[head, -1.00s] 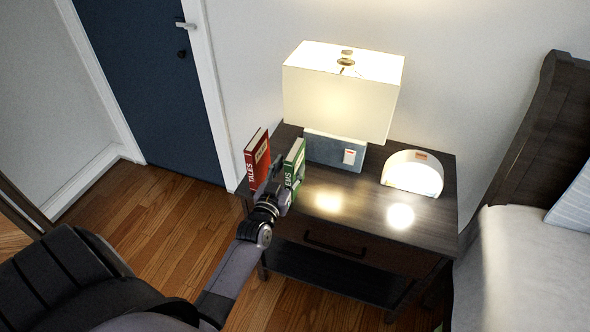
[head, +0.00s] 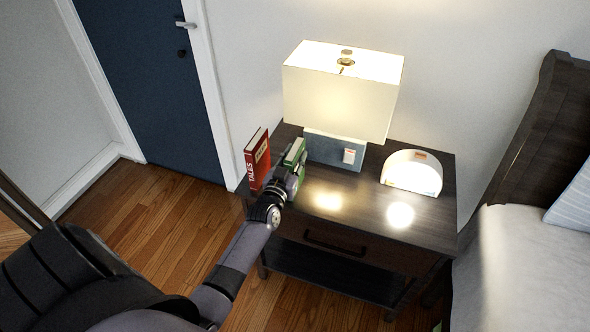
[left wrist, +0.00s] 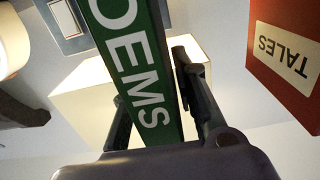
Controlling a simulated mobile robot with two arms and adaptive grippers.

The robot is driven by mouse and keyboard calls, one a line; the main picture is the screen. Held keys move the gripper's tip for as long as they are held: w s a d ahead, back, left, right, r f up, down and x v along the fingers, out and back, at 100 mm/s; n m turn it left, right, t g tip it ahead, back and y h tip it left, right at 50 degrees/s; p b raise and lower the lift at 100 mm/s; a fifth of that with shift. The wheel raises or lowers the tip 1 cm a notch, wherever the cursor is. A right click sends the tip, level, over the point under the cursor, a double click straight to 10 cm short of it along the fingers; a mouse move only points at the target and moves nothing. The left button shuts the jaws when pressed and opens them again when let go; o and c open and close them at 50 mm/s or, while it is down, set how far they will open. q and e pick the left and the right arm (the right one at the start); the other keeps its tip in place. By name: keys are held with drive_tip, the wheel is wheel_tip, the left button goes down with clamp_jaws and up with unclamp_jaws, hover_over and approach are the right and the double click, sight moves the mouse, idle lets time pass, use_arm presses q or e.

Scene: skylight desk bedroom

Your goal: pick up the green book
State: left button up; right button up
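The green book (head: 296,151) stands upright at the left end of the dark nightstand (head: 345,205). Its spine, lettered "OEMS" in the left wrist view (left wrist: 136,75), faces my gripper. My left gripper (head: 293,168) is at the book and hides its lower part in the head view. In the left wrist view its two fingers (left wrist: 155,95) are spread, one on each side of the book, with a gap showing at least on one side. My right gripper is in neither view.
A red book (head: 258,160) lettered "TALES" stands close left of the green one. A lamp (head: 340,95) with a blue-grey base is behind on the right. A white, dome-shaped glowing object (head: 412,172) stands farther right. The nightstand's front top is clear.

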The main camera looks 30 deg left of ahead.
use_arm(q)
clamp_jaws()
drive_tip(key=shift+r, duration=0.1)
idle(0.6)
